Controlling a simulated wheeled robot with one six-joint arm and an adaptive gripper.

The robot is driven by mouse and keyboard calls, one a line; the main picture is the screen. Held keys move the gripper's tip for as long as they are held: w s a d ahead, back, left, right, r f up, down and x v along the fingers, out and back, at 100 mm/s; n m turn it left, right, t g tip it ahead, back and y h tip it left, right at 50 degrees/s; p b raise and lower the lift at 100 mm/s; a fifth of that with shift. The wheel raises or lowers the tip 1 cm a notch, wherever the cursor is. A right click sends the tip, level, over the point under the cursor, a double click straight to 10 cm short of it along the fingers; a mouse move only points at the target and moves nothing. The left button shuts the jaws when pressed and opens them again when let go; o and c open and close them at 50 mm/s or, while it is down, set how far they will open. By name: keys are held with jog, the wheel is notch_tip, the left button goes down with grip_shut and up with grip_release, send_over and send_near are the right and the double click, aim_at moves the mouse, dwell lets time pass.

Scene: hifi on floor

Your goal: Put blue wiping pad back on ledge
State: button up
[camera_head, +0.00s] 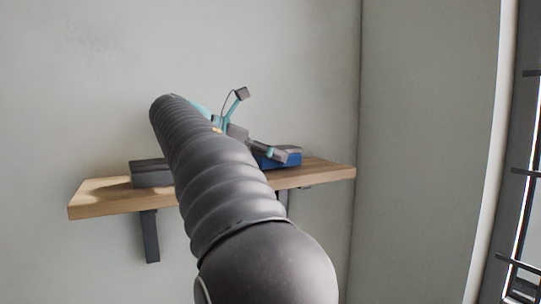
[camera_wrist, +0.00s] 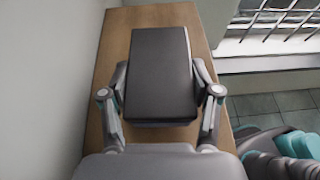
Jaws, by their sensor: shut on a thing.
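The wiping pad (camera_head: 292,159) shows blue on its side in the head view, at the right part of the wooden ledge (camera_head: 325,172). In the wrist view the pad (camera_wrist: 160,65) shows a flat dark face and lies between the two fingers of my gripper (camera_wrist: 160,92). My gripper (camera_head: 268,150) is shut on the pad, one finger along each side. The pad is over the ledge board (camera_wrist: 113,60) and looks at or very near its surface; I cannot tell if it touches. My arm hides the middle of the ledge in the head view.
A dark grey block (camera_head: 150,173) sits on the left part of the ledge. A plain wall (camera_wrist: 50,70) runs along the ledge's back side. A barred window (camera_wrist: 280,20) and tiled floor (camera_wrist: 275,103) lie beyond the ledge's open side.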

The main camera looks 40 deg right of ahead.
jog(key=shift+f, duration=0.35)
jog(key=o, duration=1.1)
jog(key=shift+o, duration=0.2)
jog(key=shift+f+b, duration=0.25)
jog(key=shift+b, duration=0.45)
jog(key=p+v, duration=0.4)
jog(key=v, duration=0.9)
jog(key=shift+s+r, duration=0.1)
jog(key=shift+r, duration=0.05)
jog(key=shift+a+p, duration=0.3)
jog(key=shift+a, duration=0.25)
